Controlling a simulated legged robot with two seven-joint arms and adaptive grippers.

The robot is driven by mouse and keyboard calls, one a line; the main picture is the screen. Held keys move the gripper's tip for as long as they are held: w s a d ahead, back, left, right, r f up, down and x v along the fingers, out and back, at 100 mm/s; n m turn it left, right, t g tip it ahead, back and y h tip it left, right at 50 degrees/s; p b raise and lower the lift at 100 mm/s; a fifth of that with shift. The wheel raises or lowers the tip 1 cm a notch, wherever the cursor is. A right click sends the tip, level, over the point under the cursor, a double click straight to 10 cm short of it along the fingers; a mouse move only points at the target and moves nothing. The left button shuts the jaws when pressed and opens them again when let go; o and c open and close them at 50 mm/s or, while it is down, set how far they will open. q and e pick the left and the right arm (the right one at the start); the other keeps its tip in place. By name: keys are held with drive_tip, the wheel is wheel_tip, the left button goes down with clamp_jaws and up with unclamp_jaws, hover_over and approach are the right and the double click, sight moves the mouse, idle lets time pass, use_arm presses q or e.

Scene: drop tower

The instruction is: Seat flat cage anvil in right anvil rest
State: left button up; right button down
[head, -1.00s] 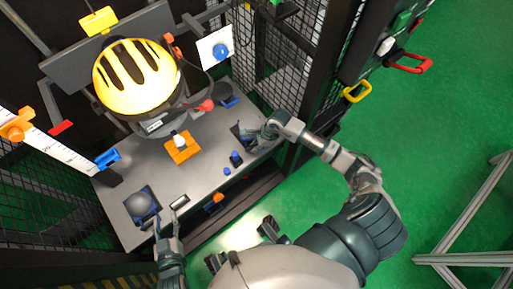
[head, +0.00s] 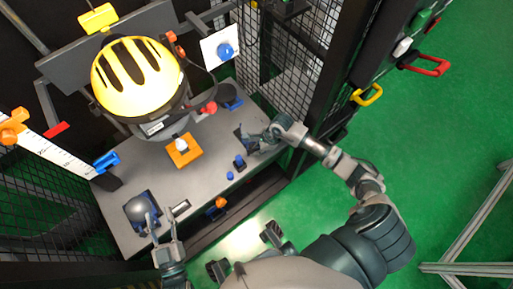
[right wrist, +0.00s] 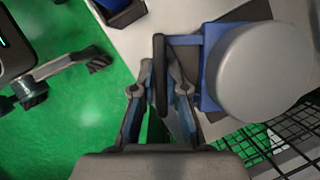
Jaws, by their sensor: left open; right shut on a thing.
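The flat cage anvil (right wrist: 265,72) shows in the right wrist view as a thick grey disc on a blue frame with a black bar handle. My right gripper (right wrist: 160,75) is shut on that handle. In the head view my right gripper (head: 268,134) is at the right side of the bench, and the anvil is mostly hidden there. A dark flat plate (right wrist: 250,10) shows partly under the disc; I cannot tell whether it is the right anvil rest or whether the anvil touches it. My left gripper (head: 166,220) is open at the bench's front left.
A yellow helmet (head: 137,75) hangs above the bench (head: 205,180). An orange block (head: 184,151) stands mid-bench, with small blue pieces (head: 239,161) nearby. Mesh walls (head: 290,65) close the right side.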

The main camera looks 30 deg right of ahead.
drive_tip(key=shift+w+a+r, duration=0.1)
drive_tip(key=shift+w+r, duration=0.05)
idle(0.5)
drive_tip(key=c, duration=1.2)
unclamp_jaws()
drive_tip(key=shift+o, duration=0.4)
drive_tip(key=shift+s+f, duration=0.2)
drive_tip(key=shift+s, duration=0.1)
drive_tip(key=shift+r, duration=0.5)
wheel_tip(320, 180, up, 9)
drive_tip(key=shift+w+r, duration=0.1)
drive_tip(key=shift+w, duration=0.05)
